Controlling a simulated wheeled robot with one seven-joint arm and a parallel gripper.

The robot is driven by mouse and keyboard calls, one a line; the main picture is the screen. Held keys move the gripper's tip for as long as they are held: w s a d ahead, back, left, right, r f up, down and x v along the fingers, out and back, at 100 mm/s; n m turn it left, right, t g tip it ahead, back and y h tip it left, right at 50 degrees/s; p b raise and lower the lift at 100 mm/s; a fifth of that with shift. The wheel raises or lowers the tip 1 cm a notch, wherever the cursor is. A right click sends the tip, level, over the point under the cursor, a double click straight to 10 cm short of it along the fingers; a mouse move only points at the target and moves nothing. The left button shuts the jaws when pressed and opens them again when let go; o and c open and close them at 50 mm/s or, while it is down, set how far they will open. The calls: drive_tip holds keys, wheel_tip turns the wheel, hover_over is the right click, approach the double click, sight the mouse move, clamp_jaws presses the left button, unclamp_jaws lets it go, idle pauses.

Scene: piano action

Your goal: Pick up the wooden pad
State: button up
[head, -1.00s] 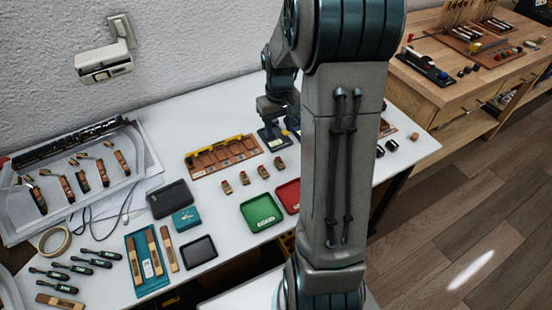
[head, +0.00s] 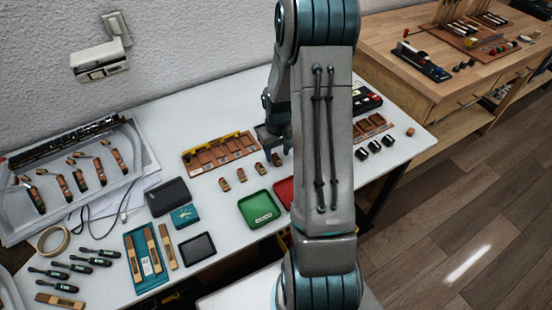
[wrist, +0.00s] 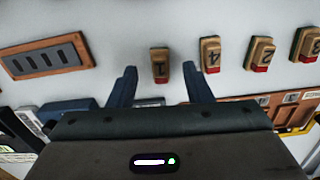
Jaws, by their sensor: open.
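Several small wooden pads with red ends stand in a row on the white table, numbered 1, 4, 2 and 3 in the wrist view. The wooden pad marked 1 (wrist: 160,62) shows between the fingertips of my gripper (wrist: 159,73), which is open and empty. That pad is at the right end of the row in the head view (head: 276,160). My gripper (head: 271,143) is just behind and above it there, partly hidden by my arm. The pad marked 4 (wrist: 210,54) is beside the right finger, apart from it.
A slotted wooden rack with a yellow strip (head: 219,153) lies behind the pads. A green tray (head: 259,208) and a partly hidden red tray (head: 284,192) lie in front. A slotted wooden block (wrist: 46,56) is left in the wrist view.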

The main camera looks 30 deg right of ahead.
drive_tip(key=shift+f, duration=0.9)
clamp_jaws()
